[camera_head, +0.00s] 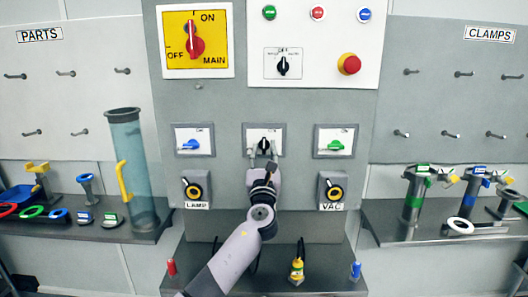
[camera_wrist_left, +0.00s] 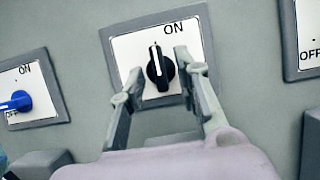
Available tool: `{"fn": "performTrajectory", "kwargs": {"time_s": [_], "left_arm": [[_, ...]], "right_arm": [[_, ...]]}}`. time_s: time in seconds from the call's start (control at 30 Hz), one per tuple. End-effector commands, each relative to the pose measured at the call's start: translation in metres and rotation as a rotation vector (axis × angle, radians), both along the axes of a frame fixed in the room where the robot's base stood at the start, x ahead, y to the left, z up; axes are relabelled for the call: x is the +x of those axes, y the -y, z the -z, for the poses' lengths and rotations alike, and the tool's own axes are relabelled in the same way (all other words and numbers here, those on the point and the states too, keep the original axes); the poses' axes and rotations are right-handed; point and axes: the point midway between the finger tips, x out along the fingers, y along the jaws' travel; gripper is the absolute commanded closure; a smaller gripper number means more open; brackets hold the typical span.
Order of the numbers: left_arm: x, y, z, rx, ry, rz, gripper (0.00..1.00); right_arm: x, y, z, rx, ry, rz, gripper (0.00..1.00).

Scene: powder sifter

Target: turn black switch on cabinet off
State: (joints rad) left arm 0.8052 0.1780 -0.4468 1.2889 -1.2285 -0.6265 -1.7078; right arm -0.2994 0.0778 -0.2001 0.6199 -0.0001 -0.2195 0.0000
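The black switch (camera_head: 264,144) is a rotary knob on a white plate in the middle of the cabinet, between a blue and a green switch. In the left wrist view the black switch (camera_wrist_left: 160,68) has its white mark pointing up and slightly left, with ON printed at the plate's upper right. My left gripper (camera_head: 264,155) is in front of it. In the left wrist view its fingers (camera_wrist_left: 158,90) are open, one on each side of the knob's lower part. I cannot tell whether they touch it. My right gripper is not in view.
The blue switch (camera_head: 191,145) and green switch (camera_head: 335,146) flank the plate. Above are the red MAIN switch (camera_head: 195,42) and red emergency button (camera_head: 349,64).

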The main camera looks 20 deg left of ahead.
Motion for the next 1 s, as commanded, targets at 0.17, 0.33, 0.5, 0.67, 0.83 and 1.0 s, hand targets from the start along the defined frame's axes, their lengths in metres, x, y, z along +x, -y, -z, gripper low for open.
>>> {"fn": "performTrajectory", "kwargs": {"time_s": [0.17,0.33,0.5,0.67,0.83,1.0], "left_arm": [[0.0014,-0.0002,-0.0005,0.0,0.0,0.001,0.7],[0.0012,-0.0002,-0.0004,0.0,0.0,0.001,0.74],[0.0011,-0.0002,-0.0004,0.0,0.0,0.0,0.85],[0.0011,-0.0009,-0.0004,0.0,0.0,-0.001,0.96],[0.0011,-0.0015,-0.0009,0.0,0.001,-0.002,1.0],[0.001,-0.0016,-0.0018,0.001,0.002,-0.002,1.0]], "right_arm": [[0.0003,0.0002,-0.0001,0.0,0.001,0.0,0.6],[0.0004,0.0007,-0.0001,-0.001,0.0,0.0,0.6],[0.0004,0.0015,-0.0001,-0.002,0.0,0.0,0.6],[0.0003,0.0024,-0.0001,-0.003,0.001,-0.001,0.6],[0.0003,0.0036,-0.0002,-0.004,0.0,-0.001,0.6],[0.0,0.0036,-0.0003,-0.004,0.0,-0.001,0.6]]}}
